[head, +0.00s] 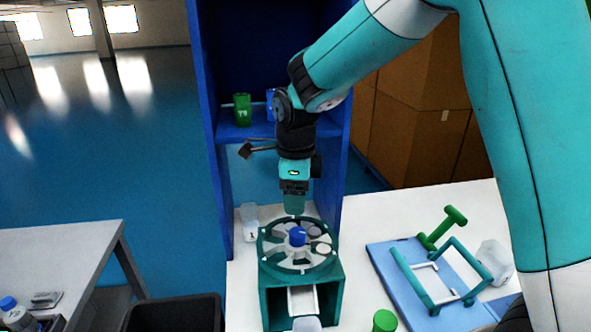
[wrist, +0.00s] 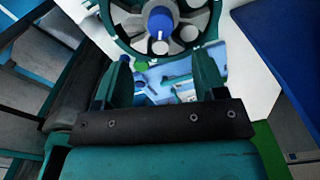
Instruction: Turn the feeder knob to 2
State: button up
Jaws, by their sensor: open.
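The feeder (head: 335,290) is a green box with a round spoked wheel (head: 268,255) on top, on the white table. The blue feeder knob (head: 297,236) stands at the wheel's centre. In the wrist view the knob (wrist: 161,18) shows at the top edge, with a short white mark on it. No numbers around it can be read. My gripper (head: 294,208) points down at the wheel's far side, apart from the knob. In the wrist view its two green fingers (wrist: 162,75) are spread with nothing between them, below the knob in the picture.
A blue shelf (head: 208,130) holding a green cup (head: 242,110) stands behind. A blue board (head: 385,262) with a green frame (head: 437,300) lies on the right. A green-capped item (head: 384,320) is at the front. A dark bin (head: 175,313) is at lower left.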

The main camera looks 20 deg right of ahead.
notch_tip(320, 180, up, 7)
jog(key=shift+b, duration=0.3)
jog(key=shift+r, duration=0.1)
jog(key=shift+c, duration=0.5)
